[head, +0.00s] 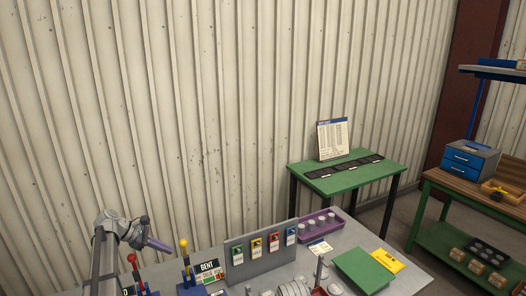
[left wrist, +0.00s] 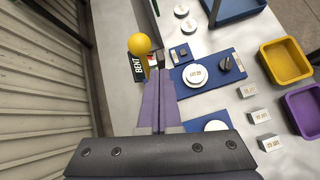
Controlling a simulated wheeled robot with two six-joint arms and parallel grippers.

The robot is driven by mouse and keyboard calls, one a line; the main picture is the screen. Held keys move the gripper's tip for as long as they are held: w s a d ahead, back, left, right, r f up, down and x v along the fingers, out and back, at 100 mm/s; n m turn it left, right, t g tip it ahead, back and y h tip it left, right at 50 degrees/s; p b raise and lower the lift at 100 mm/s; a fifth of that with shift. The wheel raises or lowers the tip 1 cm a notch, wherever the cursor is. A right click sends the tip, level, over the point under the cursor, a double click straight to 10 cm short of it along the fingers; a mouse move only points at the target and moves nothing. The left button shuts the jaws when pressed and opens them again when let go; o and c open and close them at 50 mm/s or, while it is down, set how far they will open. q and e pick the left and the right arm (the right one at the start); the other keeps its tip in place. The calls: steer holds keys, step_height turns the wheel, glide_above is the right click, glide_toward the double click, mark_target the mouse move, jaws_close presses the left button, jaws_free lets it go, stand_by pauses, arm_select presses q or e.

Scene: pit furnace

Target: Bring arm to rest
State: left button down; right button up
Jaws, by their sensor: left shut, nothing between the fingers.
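My left arm rises at the lower left of the head view. Its gripper (head: 160,245) has purple fingers pointing right, above the back left of the grey bench (head: 220,258). In the left wrist view the fingers of my left gripper (left wrist: 159,100) are together with nothing between them. They hang over the bench beside a lever with a yellow ball (left wrist: 139,44) and a sign reading BENT (left wrist: 138,67). My right gripper is in neither view.
Near the left gripper stand a red-knobbed lever (head: 132,259) and a yellow-knobbed lever (head: 184,245). A grey panel with coloured tags (head: 262,262) stands on the bench. A green table (head: 375,172) is behind. Yellow (left wrist: 287,60) and purple (left wrist: 303,108) bins lie right.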

arm_select(q)
steer(key=s+d+f+m+g+y+b, duration=0.1)
steer(key=s+d+f+m+y+b, duration=0.1)
steer(key=s+d+m, duration=0.6)
steer(key=s+d+f+m+g+y+b, duration=0.1)
steer(key=s+d+f+m+y, duration=0.3)
steer(key=s+d, duration=0.7)
steer(key=s+d+f+m+g+y+b, duration=0.2)
steer(key=s+d+f+m, duration=0.4)
steer(key=s+d+m, duration=0.3)
steer(key=d+m+y+b, duration=0.1)
steer(key=d+m, duration=0.2)
steer(key=d, duration=0.2)
steer(key=shift+s+d+f+m, duration=0.15)
steer(key=shift+s+f+m, duration=0.15)
steer(key=shift+s+f, duration=0.05)
